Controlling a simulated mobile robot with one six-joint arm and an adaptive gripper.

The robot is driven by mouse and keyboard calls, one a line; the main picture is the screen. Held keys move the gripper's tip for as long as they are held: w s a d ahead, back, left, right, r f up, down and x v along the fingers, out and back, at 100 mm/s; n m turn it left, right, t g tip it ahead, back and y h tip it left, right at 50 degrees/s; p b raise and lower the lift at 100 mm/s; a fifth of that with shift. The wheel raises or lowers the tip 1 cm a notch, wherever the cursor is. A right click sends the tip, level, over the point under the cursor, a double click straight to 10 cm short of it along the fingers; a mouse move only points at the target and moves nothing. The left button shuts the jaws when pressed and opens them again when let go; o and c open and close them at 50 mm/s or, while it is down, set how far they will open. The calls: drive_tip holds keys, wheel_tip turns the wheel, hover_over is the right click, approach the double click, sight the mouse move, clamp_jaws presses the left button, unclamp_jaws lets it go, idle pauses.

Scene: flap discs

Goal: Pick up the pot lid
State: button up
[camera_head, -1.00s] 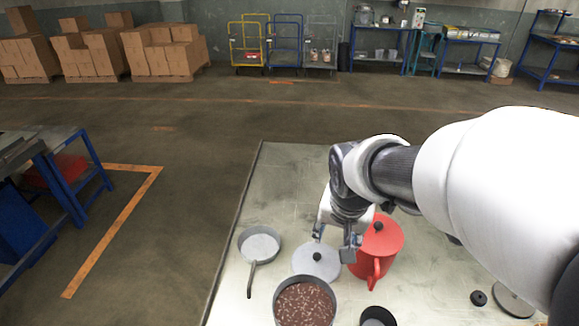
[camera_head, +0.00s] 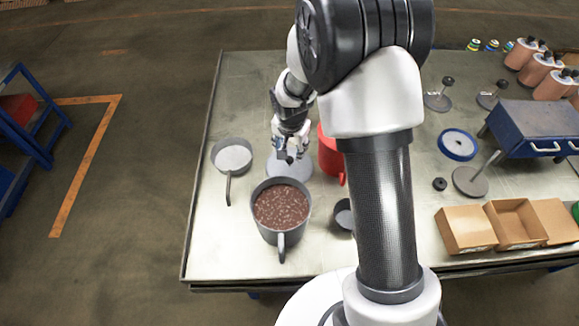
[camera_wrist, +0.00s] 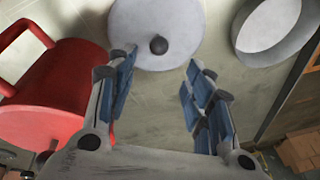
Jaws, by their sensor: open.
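The pot lid (camera_head: 275,166) is a light grey disc with a dark round knob, lying flat on the table behind the brown-filled pot. In the wrist view the lid (camera_wrist: 135,32) shows at the top, with its knob (camera_wrist: 158,45) between the lines of the fingers but beyond their tips. My gripper (camera_head: 290,157) is over the lid in the head view and partly covers it, knob included. In the wrist view my gripper (camera_wrist: 158,70) is open and empty, with its blue-padded fingers spread apart.
The pot (camera_head: 281,208) stands in front of the lid. A small pan (camera_head: 232,157) is to the left, and a red pitcher (camera_head: 328,155) is close on the right. A dark cup (camera_head: 344,215) and cardboard boxes (camera_head: 465,231) are further right.

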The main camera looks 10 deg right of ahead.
sight(290, 158)
drive_tip(key=x, duration=0.4)
drive_tip(key=b+x, duration=0.1)
drive_tip(key=x, duration=0.2)
drive_tip(key=shift+s+a+f+b, duration=0.1)
drive_tip(key=shift+s+f+b, duration=0.2)
drive_tip(key=shift+f+b, duration=0.1)
drive_tip(key=shift+w+f, duration=0.2)
drive_tip(key=shift+f, duration=0.1)
drive_tip(key=shift+s, duration=0.1)
drive_tip(key=shift+c, duration=0.3)
clamp_jaws()
